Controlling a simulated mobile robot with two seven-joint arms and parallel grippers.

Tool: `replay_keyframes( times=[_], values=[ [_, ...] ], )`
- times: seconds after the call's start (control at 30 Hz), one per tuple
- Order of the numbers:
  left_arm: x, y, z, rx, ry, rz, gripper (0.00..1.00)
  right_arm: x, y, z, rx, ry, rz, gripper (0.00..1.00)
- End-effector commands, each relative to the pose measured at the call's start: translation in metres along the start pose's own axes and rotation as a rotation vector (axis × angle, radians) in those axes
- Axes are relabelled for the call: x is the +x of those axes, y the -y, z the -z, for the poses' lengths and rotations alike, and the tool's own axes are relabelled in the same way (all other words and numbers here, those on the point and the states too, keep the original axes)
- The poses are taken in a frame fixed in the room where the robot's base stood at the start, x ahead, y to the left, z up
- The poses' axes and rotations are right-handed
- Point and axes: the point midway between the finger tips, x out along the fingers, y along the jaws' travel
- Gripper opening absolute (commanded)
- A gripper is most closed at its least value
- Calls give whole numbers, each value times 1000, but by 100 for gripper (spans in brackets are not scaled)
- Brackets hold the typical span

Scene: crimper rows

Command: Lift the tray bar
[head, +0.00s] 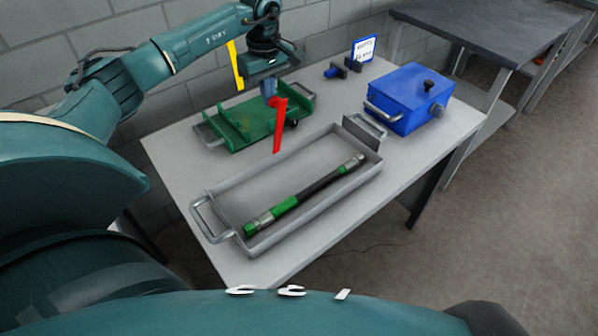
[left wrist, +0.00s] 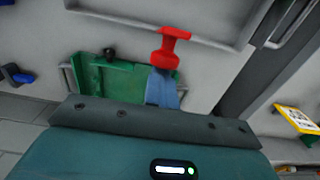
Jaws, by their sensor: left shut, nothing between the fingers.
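A bar (head: 304,194) with a dark middle and green and silver ends lies slantwise in the long grey tray (head: 228,186). The tray has a handle at each end. My left gripper (head: 278,138) reaches down from the arm at the upper left, between the green fixture and the grey tray. Its blue-and-red fingers are shut with nothing in them, apart from the bar. In the left wrist view the fingers (left wrist: 170,50) show in front of the green fixture, and part of the grey tray (left wrist: 150,22) shows at the top; the bar is out of that view. My right gripper is not in view.
A green fixture (head: 240,133) with handles sits behind the grey tray. A blue box (head: 408,95) stands at the right, with small dark-and-blue parts (head: 345,69) and a sign (head: 364,48) at the back. A yellow strip (head: 235,66) shows near the wall. The table's front-left edge is clear.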

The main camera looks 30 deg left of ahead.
Motion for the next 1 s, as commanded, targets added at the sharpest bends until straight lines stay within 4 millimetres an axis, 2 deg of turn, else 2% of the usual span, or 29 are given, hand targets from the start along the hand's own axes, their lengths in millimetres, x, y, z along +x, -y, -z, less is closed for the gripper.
replay_keyframes(
  times=[0.6,1.0],
  values=[
    [0,-1,42,1,0,-1,0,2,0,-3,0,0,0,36],
    [0,0,46,2,1,0,1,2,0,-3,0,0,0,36]
  ],
)
